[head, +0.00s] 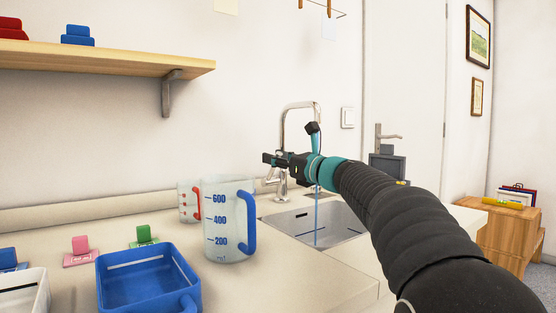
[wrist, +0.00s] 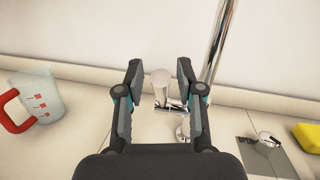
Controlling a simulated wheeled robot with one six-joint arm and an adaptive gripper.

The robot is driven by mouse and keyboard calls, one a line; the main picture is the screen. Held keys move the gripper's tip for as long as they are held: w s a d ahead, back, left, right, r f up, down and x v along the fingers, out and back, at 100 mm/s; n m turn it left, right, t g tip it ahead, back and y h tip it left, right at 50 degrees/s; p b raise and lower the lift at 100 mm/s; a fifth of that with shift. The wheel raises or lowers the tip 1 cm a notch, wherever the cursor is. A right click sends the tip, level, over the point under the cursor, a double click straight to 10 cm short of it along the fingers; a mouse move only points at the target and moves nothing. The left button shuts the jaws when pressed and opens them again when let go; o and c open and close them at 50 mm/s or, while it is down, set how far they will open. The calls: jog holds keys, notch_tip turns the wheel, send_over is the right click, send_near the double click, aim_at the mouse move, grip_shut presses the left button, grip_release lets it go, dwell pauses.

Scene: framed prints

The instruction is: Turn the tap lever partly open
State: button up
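The chrome tap (head: 287,118) stands behind the sink, its tall spout arched over the basin. A thin bluish stream (head: 316,215), apparently water, runs down into the sink. My gripper (head: 268,159) is at the tap body, in front of the spout's lower part. In the wrist view my gripper (wrist: 158,68) is open, a finger on each side of the tap's lever (wrist: 161,80), with visible gaps on both sides. The spout (wrist: 219,40) rises outside the right finger. In the head view my gripper and arm hide part of the tap, and the lever cannot be made out clearly.
The sink (head: 334,219) is set in the counter. A large measuring jug (head: 226,200) with a blue handle and a smaller red-handled jug (head: 187,207) stand left of it. A blue bin (head: 145,285) is further left. A yellow sponge (wrist: 307,137) lies at right in the wrist view.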

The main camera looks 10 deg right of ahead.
jog(key=v, duration=1.2)
jog(key=shift+f, duration=0.1)
